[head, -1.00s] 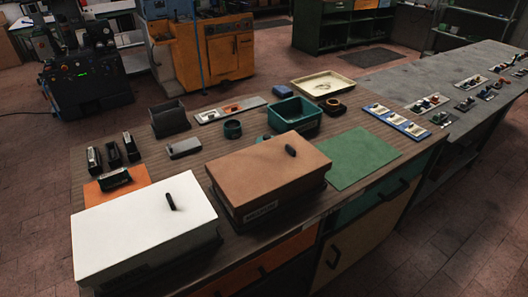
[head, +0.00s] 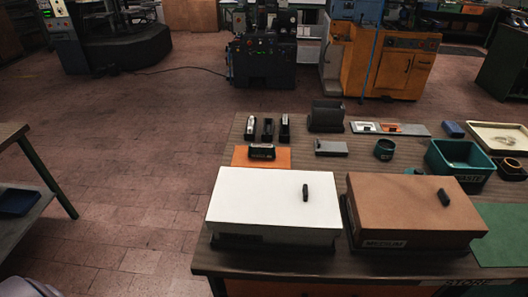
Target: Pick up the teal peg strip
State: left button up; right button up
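I cannot make out a teal peg strip in the head view. Two lidded boxes stand at the bench's front, one with a white lid (head: 262,200) and one with a brown lid (head: 405,205) labelled MEDIUM. Their insides are hidden.
Several black tools, including one (head: 261,152) on an orange mat (head: 242,156), lie behind the white-lidded box. A green mat (head: 505,225) and cream tray (head: 492,136) are at right. Another table (head: 15,170) stands at far left. The floor between is clear.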

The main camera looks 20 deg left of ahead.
aim_at(255, 150)
jog(key=k+j, duration=0.1)
jog(key=j, duration=0.25)
jog(key=k+j+z, duration=0.15)
jog(key=j, duration=0.2)
jog(key=k+j, duration=0.15)
jog(key=j, duration=0.2)
jog(key=k+j+z, duration=0.1)
jog(key=j, duration=0.25)
jog(key=j+z, duration=0.35)
jog(key=j, duration=0.65)
jog(key=j+z, duration=0.35)
jog(key=j, duration=0.6)
